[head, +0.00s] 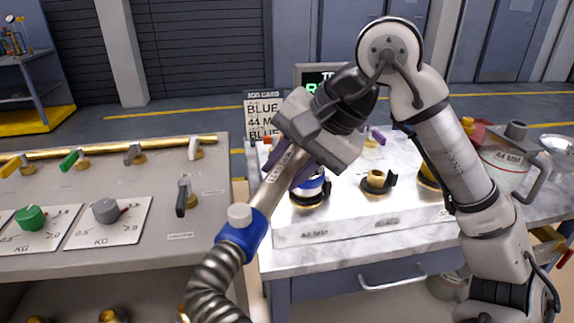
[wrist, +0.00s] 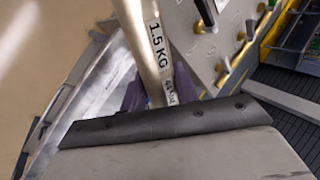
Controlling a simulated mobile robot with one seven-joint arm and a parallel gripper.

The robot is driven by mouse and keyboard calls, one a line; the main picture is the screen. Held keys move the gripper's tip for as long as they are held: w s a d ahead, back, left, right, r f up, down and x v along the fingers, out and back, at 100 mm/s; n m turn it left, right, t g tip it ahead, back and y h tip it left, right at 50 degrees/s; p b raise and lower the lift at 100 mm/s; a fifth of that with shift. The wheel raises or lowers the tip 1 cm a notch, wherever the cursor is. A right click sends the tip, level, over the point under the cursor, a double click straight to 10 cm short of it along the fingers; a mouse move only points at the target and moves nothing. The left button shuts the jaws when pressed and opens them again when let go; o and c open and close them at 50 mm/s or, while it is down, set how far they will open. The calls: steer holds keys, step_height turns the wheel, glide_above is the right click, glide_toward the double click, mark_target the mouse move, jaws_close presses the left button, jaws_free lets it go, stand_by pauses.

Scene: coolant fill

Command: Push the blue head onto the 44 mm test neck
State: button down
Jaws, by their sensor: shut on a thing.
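My gripper (head: 290,168) has purple fingers and is shut on a metal tube (head: 268,190). In the wrist view the tube (wrist: 150,45) carries the labels "1.5 KG" and "44 MM". The tube's lower end has a blue collar (head: 242,238) with a white knob, joined to a ribbed hose. Just below and right of the fingers, a blue and white head (head: 312,184) shows at the left neck's black-rimmed fitting (head: 308,200) on the white test block (head: 350,222). My gripper partly hides it; whether it touches or is seated, I cannot tell.
Right of it on the block stand a brass neck (head: 376,180) with a black clamp and another partly behind my arm. A jug marked "44 MM" (head: 508,158) and a funnel (head: 558,148) stand at right. The grey panel (head: 130,190) with knobs and valves is at left.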

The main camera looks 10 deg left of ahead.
steer(key=shift+f+b, duration=0.55)
steer(key=shift+f, duration=0.1)
steer(key=c, duration=1)
jaws_free()
steer(key=shift+o, duration=0.2)
steer(key=v, duration=1.4)
steer(key=shift+p, duration=0.35)
